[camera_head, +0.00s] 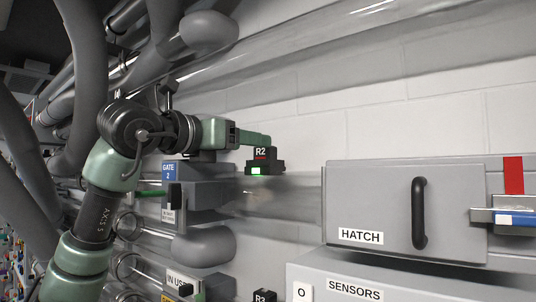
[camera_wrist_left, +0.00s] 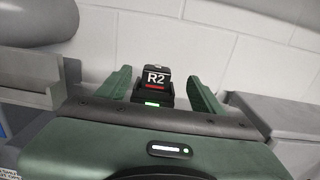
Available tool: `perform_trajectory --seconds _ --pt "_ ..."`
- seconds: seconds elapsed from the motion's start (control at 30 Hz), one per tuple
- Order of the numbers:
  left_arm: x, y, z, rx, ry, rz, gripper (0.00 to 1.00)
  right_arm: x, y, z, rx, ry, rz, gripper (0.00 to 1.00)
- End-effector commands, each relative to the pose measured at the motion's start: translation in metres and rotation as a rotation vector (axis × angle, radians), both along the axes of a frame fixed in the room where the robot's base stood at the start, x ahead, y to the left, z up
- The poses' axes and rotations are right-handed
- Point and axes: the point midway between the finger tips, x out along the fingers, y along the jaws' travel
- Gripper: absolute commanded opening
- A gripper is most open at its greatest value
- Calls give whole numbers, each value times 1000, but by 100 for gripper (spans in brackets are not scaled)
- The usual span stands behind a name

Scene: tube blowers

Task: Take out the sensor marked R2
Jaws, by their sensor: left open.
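The sensor marked R2 (camera_head: 261,155) is a small black block with a white label, a red line and a lit green light. It sits on top of the clear horizontal tube (camera_head: 290,195), right of the gate 2 housing. My left gripper (camera_head: 256,140) reaches it from the left. In the left wrist view, the R2 sensor (camera_wrist_left: 155,82) stands between the two green fingers of my left gripper (camera_wrist_left: 158,88), which are apart with a gap on each side. My right gripper is not in view.
The grey gate 2 box (camera_head: 195,188) stands just left of the sensor. A hatch (camera_head: 375,205) with a black handle is at the right, above a box labelled SENSORS (camera_head: 390,285). Another sensor, marked R3 (camera_head: 264,296), shows at the bottom edge. A pale brick wall lies behind.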

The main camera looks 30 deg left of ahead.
Motion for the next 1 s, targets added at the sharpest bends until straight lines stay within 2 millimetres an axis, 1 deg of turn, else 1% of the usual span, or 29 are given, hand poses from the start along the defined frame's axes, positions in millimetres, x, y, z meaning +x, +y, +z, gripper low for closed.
perform_trajectory --seconds 0.03,0.1,0.2,0.3,0.4,0.5,0.63,0.67,0.7,0.77,0.8,0.9,1.0 --pt "7 0 1 0 5 0 67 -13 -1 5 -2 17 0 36" --pt "16 0 1 0 6 0 67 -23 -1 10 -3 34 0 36" --pt "33 1 1 1 7 -2 67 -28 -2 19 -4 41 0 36" --pt "46 1 0 0 4 -2 67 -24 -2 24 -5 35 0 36" --pt "54 0 -1 1 3 -3 67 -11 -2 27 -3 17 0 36" --pt "55 -1 -3 1 1 -3 67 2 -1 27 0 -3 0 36" --pt "55 -1 -3 1 1 -3 67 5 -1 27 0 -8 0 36" --pt "55 -1 -3 1 1 -3 64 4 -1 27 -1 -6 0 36" --pt "55 -1 -3 1 1 -3 53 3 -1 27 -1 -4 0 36" --pt "55 -1 -3 1 1 -3 37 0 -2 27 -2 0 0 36" --pt "55 -1 -3 1 1 -3 26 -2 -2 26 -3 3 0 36" --pt "55 -1 -3 1 1 -3 0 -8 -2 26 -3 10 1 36" --pt "55 -1 -3 1 1 -3 0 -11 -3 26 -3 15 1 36"
